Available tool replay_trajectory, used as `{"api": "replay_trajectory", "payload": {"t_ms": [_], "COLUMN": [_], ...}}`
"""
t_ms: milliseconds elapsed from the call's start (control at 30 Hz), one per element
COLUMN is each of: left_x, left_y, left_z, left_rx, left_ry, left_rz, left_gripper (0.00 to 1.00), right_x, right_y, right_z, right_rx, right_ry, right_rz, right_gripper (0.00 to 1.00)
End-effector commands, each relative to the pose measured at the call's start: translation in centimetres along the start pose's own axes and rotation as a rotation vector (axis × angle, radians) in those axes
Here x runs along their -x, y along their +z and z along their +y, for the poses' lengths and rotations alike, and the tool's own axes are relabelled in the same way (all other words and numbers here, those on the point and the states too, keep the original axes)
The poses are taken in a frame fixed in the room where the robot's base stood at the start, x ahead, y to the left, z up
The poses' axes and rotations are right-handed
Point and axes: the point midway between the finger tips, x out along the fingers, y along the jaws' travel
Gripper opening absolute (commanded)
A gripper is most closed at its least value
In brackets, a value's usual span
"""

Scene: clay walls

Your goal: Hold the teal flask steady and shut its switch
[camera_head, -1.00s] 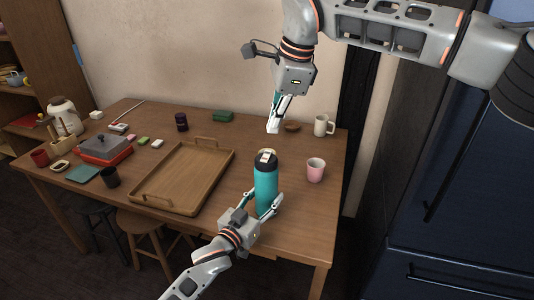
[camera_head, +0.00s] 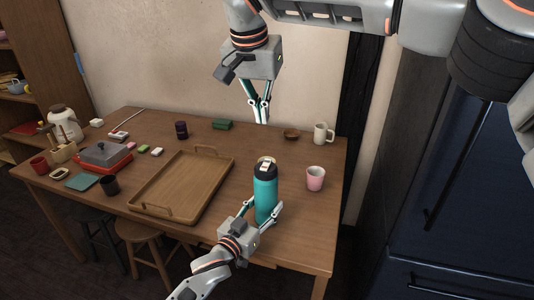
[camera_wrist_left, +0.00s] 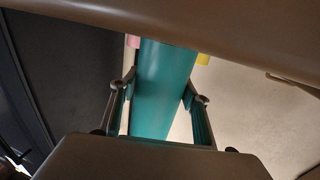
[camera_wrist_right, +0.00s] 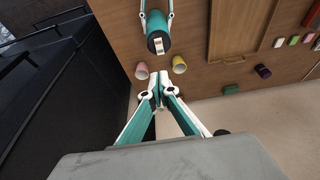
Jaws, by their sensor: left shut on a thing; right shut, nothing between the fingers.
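The teal flask (camera_head: 265,196) stands upright near the front edge of the table, with a black lid (camera_head: 266,169) and a pale switch piece (camera_head: 265,162) on top. My left gripper (camera_head: 262,214) is shut around the flask's body from the front; the left wrist view shows the teal body (camera_wrist_left: 163,85) between its two fingers. My right gripper (camera_head: 264,118) is shut and empty, high behind the flask and apart from it. In the right wrist view its closed fingertips (camera_wrist_right: 158,77) point toward the table, with the flask's lid (camera_wrist_right: 157,40) beyond them.
A pink cup (camera_head: 315,178) stands close to the flask's right, and a white mug (camera_head: 323,133) behind it. A wooden tray (camera_head: 226,174) lies to the left.

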Motion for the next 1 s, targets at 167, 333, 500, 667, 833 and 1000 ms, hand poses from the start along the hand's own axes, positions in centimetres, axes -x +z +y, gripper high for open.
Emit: {"api": "replay_trajectory", "payload": {"t_ms": [167, 333, 500, 667, 833, 1000], "left_x": [0.0, 0.0, 0.0, 0.0, 0.0, 0.0], "left_y": [0.0, 0.0, 0.0, 0.0, 0.0, 0.0], "left_z": [0.0, 0.0, 0.0, 0.0, 0.0, 0.0], "left_rx": [0.0, 0.0, 0.0, 0.0, 0.0, 0.0], "left_ry": [0.0, 0.0, 0.0, 0.0, 0.0, 0.0], "left_rz": [-0.001, -0.001, 0.0, 0.0, 0.0, -0.001], "left_gripper": [0.12, 0.12, 0.12, 0.12, 0.12, 0.12], "right_x": [0.0, -0.9, -3.6, -6.8, -10.1, -12.4], "right_y": [0.0, 0.0, 0.1, 0.1, 0.1, 0.6], "right_z": [0.0, 0.0, 0.0, 0.0, 0.0, 0.0], "right_rx": [-0.002, -0.003, -0.003, -0.003, -0.004, -0.002], "right_ry": [-0.001, -0.001, 0.0, -0.001, 0.0, -0.001], "right_rz": [0.0, -0.002, -0.005, -0.005, -0.004, -0.003], "right_gripper": [0.0, 0.0, 0.0, 0.0, 0.0, 0.0]}}
